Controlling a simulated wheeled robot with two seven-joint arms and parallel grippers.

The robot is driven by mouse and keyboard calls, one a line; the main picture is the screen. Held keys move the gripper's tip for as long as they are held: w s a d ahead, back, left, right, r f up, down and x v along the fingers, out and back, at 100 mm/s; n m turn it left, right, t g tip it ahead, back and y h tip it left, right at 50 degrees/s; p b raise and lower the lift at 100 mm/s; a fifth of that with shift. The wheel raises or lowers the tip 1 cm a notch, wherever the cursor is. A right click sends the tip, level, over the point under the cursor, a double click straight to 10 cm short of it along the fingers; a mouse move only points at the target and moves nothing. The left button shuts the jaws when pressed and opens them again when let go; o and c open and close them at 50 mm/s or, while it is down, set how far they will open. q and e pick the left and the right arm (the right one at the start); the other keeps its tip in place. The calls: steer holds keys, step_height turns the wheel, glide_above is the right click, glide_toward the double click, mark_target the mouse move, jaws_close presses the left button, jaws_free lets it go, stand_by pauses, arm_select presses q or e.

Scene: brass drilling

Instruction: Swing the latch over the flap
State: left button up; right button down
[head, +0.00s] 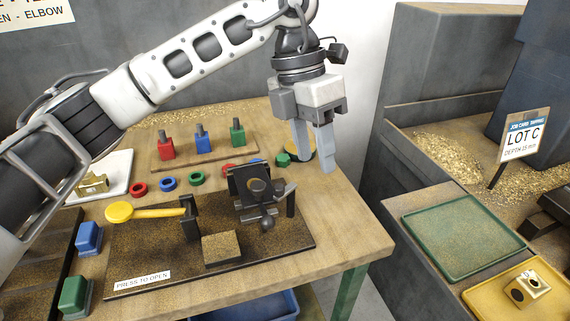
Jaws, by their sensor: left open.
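A dark drilling fixture stands on a speckled base plate (140,250) on the wooden bench. Its black flap (238,182) appears raised at the back of the fixture; its exact angle is hard to tell. A grey, arm-like piece (283,190), perhaps the latch, sticks out at the right side, by a dark post (291,203). I cannot tell clearly whether it lies over the flap. My left gripper (313,160) is open and empty, pointing down behind and right of the fixture, apart from it. My right gripper is out of view.
A yellow-knobbed lever (145,212) extends left from a black post, near a "PRESS TO OPEN" label (142,278). A brown-topped block (221,248) sits in front. Coloured rings (168,184) and a board of coloured pieces (203,148) lie behind. A green tray (462,237) stands right.

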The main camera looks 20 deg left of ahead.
mark_target(279, 186)
arm_select(q)
steer(key=w+a+r+n+t+y, duration=0.1)
steer(key=w+a+r+t+y, duration=0.1)
steer(key=w+a+r+y, duration=0.3)
steer(key=f, duration=0.5)
steer(key=s+a+f+h+p, duration=0.1)
steer(key=f, duration=0.4)
steer(key=f+h+p, duration=0.1)
steer(key=f, duration=0.5)
steer(key=shift+s+a+f, duration=0.1)
steer(key=shift+s+a, duration=0.05)
steer(key=shift+s, duration=0.1)
jaws_close()
